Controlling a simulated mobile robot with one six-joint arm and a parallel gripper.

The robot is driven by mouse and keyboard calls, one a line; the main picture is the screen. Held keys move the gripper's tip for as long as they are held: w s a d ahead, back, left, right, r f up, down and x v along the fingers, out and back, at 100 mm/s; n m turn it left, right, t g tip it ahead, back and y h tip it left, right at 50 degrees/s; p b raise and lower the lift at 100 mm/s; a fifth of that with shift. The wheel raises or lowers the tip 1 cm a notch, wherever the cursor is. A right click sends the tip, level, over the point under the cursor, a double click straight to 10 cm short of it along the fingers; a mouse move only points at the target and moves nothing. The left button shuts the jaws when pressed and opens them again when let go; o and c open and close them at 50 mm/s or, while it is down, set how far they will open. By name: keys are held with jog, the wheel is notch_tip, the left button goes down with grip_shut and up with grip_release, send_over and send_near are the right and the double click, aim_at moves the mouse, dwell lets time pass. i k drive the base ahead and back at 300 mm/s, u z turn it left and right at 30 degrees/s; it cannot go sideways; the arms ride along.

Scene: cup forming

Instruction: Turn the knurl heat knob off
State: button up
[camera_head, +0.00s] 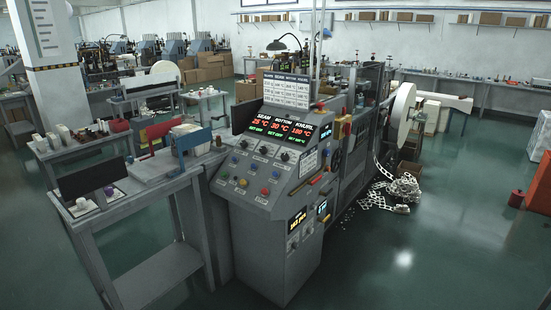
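The grey control panel (262,165) of the cup machine slopes toward me in the middle of the head view. Its display shows three readouts, headed seam, bottom and knurl. The knurl readout (303,132) is at the right end and shows a red number that looks like 180 °C, with a smaller green line below. A row of small dark knobs lies below the display. The rightmost, below the knurl readout, appears to be the knurl heat knob (285,156). Its pointer is too small to read. My gripper is not in view.
Coloured buttons (265,191) sit lower on the panel. A grey workbench (150,192) with cups stands close at the left. Scrap strip (404,190) lies on the floor to the right of the machine. The green floor (420,255) at front right is clear.

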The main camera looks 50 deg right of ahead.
aim_at(285, 157)
jog(key=z, duration=0.05)
jog(key=i, duration=0.95)
jog(key=u, duration=0.15)
jog(key=k, duration=0.9)
jog(key=z, duration=0.2)
jog(key=i, duration=0.5)
jog(key=u, duration=0.05)
